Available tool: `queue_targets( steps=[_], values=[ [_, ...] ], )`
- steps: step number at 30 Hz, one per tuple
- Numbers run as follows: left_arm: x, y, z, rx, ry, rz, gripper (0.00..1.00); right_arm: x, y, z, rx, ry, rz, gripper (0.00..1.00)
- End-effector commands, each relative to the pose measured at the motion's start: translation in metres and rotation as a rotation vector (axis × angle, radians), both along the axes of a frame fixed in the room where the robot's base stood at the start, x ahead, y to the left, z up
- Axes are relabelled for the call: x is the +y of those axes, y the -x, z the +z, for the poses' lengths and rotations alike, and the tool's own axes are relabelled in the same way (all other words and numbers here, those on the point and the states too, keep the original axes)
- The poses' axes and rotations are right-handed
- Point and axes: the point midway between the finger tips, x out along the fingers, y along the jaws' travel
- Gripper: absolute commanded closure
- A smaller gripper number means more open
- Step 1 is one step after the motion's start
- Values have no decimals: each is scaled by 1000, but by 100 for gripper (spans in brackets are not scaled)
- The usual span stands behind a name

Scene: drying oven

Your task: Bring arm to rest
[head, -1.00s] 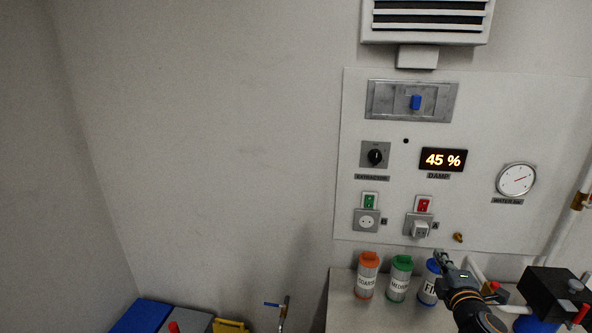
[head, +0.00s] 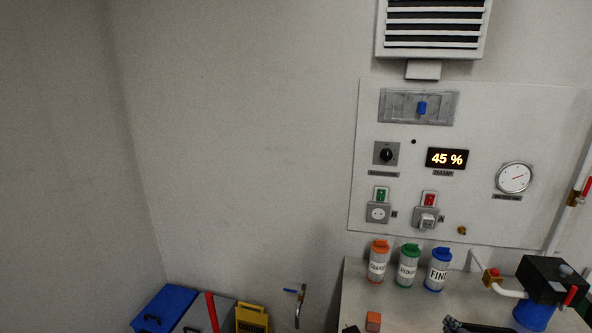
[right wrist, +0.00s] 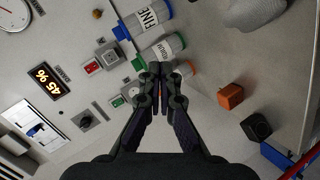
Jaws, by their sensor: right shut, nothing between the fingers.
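The rest of my right arm is mostly out of the head view. My left gripper is not in view.
Orange (head: 378,262), green (head: 407,266) and blue-lidded (head: 437,270) canisters stand on the bench (head: 385,297) below the wall panel (head: 482,110). An orange block (head: 373,321) and a dark block (right wrist: 256,126) lie nearer. A black-and-blue device (head: 535,313) stands right.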

Motion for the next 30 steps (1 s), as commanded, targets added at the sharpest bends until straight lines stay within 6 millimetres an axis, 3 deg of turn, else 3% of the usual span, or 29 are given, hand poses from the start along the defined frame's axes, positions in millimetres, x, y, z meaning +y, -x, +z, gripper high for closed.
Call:
queue_targets(
  steps=[9, 15, 20, 26, 30],
  values=[
    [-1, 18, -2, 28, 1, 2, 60, 55, 92, -72, 247, -412, -239, 100],
    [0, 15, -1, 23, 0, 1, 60, 97, 155, -98, 419, -639, -389, 100],
    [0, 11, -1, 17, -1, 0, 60, 130, 201, -105, 552, -793, -497, 100],
    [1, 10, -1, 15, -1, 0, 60, 124, 193, -169, 586, -794, -524, 100],
    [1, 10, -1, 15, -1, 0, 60, 119, 190, -222, 601, -791, -538, 100]
  ],
)
